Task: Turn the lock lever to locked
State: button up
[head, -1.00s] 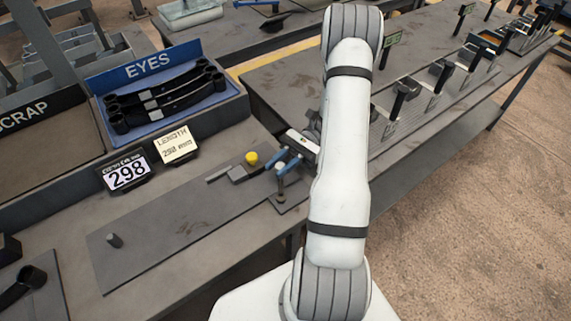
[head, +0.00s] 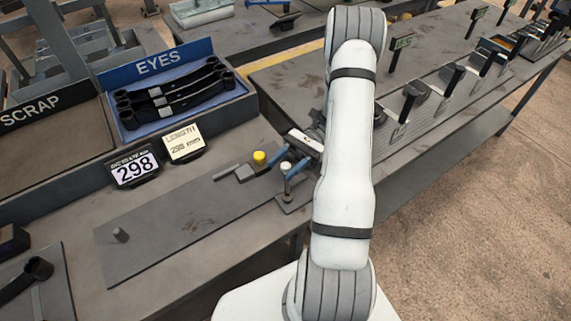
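My gripper (head: 287,165) reaches down from my white arm over the bench, beside the measuring plate. Its two blue fingertips show apart, at the top of a short pale upright post (head: 287,182) on a small dark base plate. I cannot tell whether they touch or grip it. A yellow knob (head: 259,157) on a grey block stands just left of the fingers. I cannot tell which of these parts is the lock lever, or how it is turned. My arm hides the area right of the gripper.
A long grey plate (head: 185,228) with a small peg (head: 120,235) lies on the bench. A display reading 298 (head: 134,169) and a length sign (head: 184,143) stand behind it. A blue EYES tray (head: 160,68) holds several dark springs. A rack (head: 440,108) stands right of my arm.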

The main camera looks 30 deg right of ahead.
aim_at(282, 167)
jog(key=shift+b+v, duration=0.8)
jog(key=shift+v, duration=3.1)
jog(key=s+a+r+n+h, duration=0.1)
jog(key=a+r+h, duration=0.1)
jog(key=s+a+r+n+h, duration=0.1)
jog(key=a+r+n+h, duration=0.1)
jog(key=a+r+h, duration=0.1)
jog(key=s+a+r+n+h, duration=0.1)
jog(key=a+r+h, duration=0.2)
jog(key=shift+a+n, duration=0.1)
jog(key=shift+n, duration=0.2)
jog(key=s+a+r+n+t+h, duration=0.6)
jog(key=s+r+n+t+h, duration=0.1)
jog(key=s+n+t+h, duration=0.1)
jog(key=shift+s+a+n+t+h, duration=0.2)
jog(key=shift+n+t+h, duration=0.1)
jog(key=shift+t, duration=0.6)
jog(key=shift+r, duration=0.1)
